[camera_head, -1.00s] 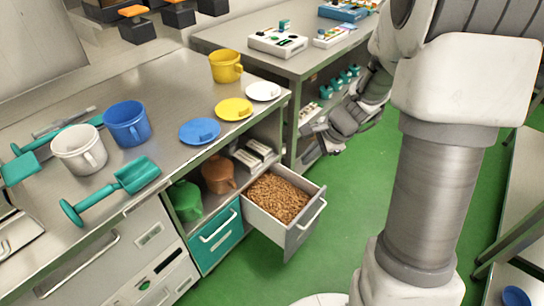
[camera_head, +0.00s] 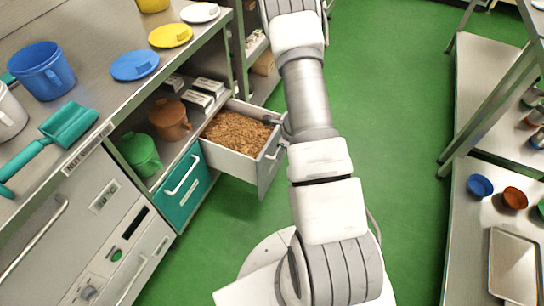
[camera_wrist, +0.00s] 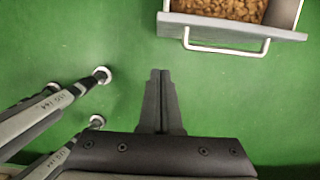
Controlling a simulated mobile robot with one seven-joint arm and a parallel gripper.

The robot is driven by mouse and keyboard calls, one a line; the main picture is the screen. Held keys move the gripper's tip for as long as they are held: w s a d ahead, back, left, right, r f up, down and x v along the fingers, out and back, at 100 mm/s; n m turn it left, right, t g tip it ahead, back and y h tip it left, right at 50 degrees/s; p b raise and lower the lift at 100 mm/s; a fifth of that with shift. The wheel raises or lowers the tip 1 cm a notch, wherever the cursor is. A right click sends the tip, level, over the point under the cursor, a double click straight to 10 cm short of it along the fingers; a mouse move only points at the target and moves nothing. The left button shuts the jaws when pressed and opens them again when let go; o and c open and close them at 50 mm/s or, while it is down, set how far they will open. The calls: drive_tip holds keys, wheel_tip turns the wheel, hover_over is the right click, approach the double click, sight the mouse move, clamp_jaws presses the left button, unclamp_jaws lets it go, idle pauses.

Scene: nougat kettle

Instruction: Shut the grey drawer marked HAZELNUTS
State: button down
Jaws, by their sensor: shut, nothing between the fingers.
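The grey drawer (camera_head: 265,170) stands pulled open below the left counter, filled with brown nuts (camera_head: 237,132). Its front has a light bar handle (camera_head: 276,152); I cannot read a label on it. In the wrist view the drawer front (camera_wrist: 235,33) is at the top right, its handle (camera_wrist: 225,50) facing my gripper. My gripper (camera_wrist: 160,72) is shut and empty, fingertips pointing toward the drawer side of the picture, below and left of the handle and apart from it in the picture. In the head view my arm mostly hides the gripper near the drawer's far front corner.
A teal drawer (camera_head: 184,188) is shut beside the grey one. A green jug (camera_head: 140,153) and brown jug (camera_head: 170,118) stand on the shelf. Two legs with white feet (camera_wrist: 101,75) show in the wrist view. Green floor (camera_head: 400,110) is clear right of my arm.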

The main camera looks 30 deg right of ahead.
drive_tip(key=b, duration=0.3)
approach(264, 160)
drive_tip(key=s+f, duration=0.5)
drive_tip(key=shift+w+a+r, duration=0.2)
drive_tip(key=shift+w+a, duration=0.5)
drive_tip(key=shift+w, duration=0.1)
drive_tip(key=shift+w+a+r, duration=0.2)
drive_tip(key=shift+w+a, duration=0.5)
drive_tip(key=shift+w, duration=0.1)
drive_tip(key=shift+w+a, duration=0.1)
